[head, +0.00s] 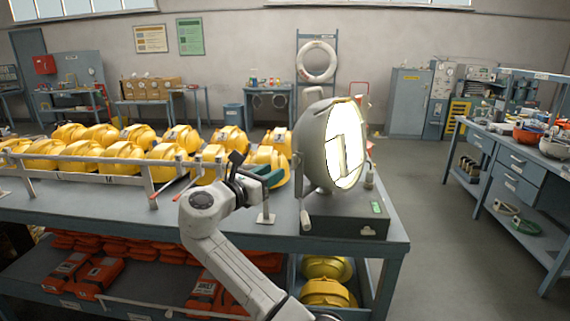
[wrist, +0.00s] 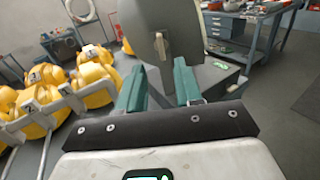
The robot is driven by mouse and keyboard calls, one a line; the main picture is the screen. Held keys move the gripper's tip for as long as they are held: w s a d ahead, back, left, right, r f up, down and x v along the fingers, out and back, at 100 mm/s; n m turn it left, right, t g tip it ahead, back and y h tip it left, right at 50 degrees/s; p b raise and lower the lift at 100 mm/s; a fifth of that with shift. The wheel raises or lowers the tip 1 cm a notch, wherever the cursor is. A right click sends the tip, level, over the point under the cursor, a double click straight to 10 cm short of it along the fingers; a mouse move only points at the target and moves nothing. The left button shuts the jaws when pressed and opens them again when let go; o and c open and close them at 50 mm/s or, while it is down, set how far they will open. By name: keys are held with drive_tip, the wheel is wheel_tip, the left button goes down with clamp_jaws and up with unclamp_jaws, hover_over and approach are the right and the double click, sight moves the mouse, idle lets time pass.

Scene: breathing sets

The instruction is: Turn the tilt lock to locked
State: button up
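A large round lamp (head: 316,140) with a grey housing and a bright face stands on a dark box at the table's right end. A slim grey lever (head: 304,205) hangs down on the housing's near left side; I cannot tell for sure whether it is the tilt lock. In the wrist view the grey housing (wrist: 160,15) fills the top middle, with a short light lever (wrist: 161,46) on it, beyond the fingertips. My gripper (head: 272,176) is left of the lamp, pointing at it. Its teal fingers (wrist: 158,82) are apart with nothing between them.
The dark base box (head: 340,222) bears a green label. Yellow breathing sets (head: 115,155) fill the table's left side behind a metal rail (head: 90,180). A small metal stand (head: 265,212) is below my gripper. Open floor lies right of the table (head: 400,246).

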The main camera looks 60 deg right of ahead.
sight(292, 161)
drive_tip(key=d, duration=0.3)
drive_tip(key=s+d+p, duration=0.1)
drive_tip(key=d, duration=0.5)
drive_tip(key=shift+s, duration=0.2)
drive_tip(key=shift+a, duration=0.1)
clamp_jaws()
